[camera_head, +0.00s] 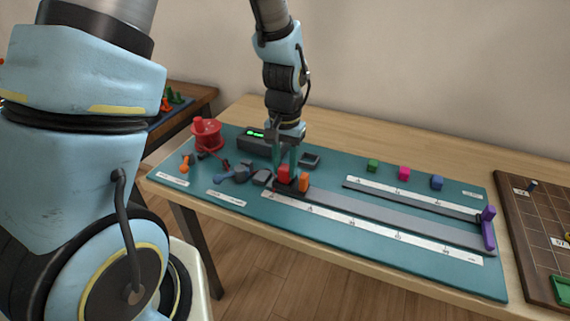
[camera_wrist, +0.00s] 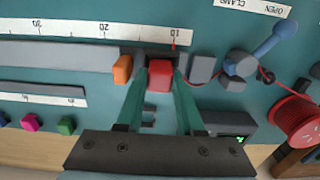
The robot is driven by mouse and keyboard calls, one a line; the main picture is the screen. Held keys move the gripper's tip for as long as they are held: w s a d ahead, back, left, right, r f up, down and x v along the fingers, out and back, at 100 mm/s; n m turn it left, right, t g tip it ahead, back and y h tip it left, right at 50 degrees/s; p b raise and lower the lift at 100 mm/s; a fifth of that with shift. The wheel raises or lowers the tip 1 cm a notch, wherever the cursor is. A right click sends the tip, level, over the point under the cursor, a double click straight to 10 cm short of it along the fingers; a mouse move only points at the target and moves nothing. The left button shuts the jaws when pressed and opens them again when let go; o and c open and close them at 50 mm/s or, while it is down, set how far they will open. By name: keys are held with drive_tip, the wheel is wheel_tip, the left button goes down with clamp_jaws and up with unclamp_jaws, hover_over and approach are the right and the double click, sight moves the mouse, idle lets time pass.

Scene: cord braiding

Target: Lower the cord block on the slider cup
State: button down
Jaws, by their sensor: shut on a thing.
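The red cord block (camera_head: 284,173) is between the two teal fingers of my gripper (camera_head: 287,166). In the wrist view the block (camera_wrist: 159,77) fills the gap between the fingertips (camera_wrist: 161,71), and the gripper is shut on it. The dark slider cup (camera_head: 289,189) lies at the left end of the long grey track. In the wrist view the cup (camera_wrist: 163,55) shows just behind the block, partly covered by it. I cannot tell whether block and cup touch. An orange block (camera_head: 304,182) stands beside the cup.
A grey block (camera_wrist: 202,68) and a blue clamp lever (camera_wrist: 278,41) are near the cup. A red cord spool (camera_head: 207,134) and a dark box with green display (camera_head: 259,141) stand behind. Green, pink and blue cubes (camera_head: 437,183) sit far right. The grey track (camera_head: 400,219) is clear.

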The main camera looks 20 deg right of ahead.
drive_tip(key=shift+f, duration=0.2)
drive_tip(key=shift+f+b, duration=0.25)
drive_tip(key=shift+b, duration=0.05)
drive_tip(key=shift+c, duration=2.3)
unclamp_jaws()
drive_tip(key=shift+r, duration=0.15)
drive_tip(key=shift+r+p, duration=3.4)
drive_tip(key=shift+r, duration=0.6)
